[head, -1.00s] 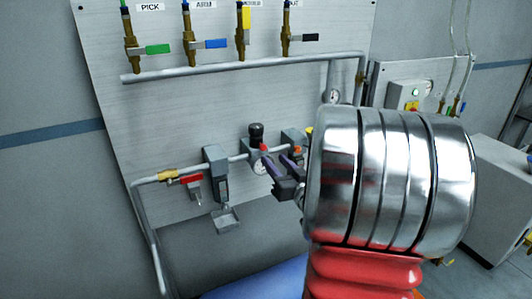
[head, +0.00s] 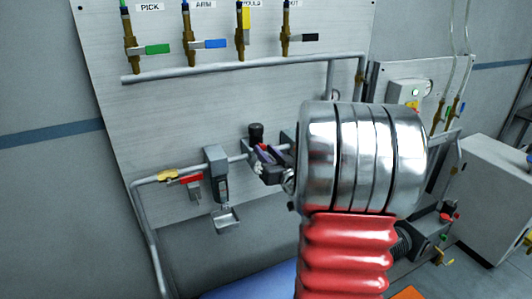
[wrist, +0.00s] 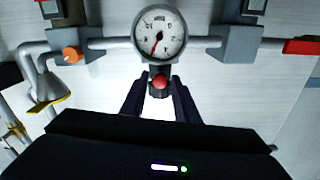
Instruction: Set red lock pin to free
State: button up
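The red lock pin (wrist: 160,82) shows as a small round red knob on the dark regulator body, beside the gauge (wrist: 160,33) in the wrist view. My gripper (wrist: 159,88) is open, with one dark finger on each side of the red knob and a visible gap to each. I cannot tell how deep the knob sits between the fingertips. In the head view my gripper (head: 268,158) is at the regulator below its black knob (head: 256,132) and largely hides the gauge and pin.
A grey pipe (head: 150,182) runs through the regulator. A red-handled valve (head: 190,179) and a filter unit (head: 216,165) stand to its left in the head view. An orange knob (wrist: 71,54) shows in the wrist view. Several coloured-handle valves, one green (head: 157,49), hang above.

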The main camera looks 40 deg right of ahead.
grip_shut()
dwell(0.3)
jog(key=shift+s+a, duration=0.15)
jog(key=shift+s, duration=0.35)
jog(key=shift+s+a, duration=0.15)
jog(key=shift+s, duration=0.3)
jog(key=shift+o, duration=1.4)
grip_release()
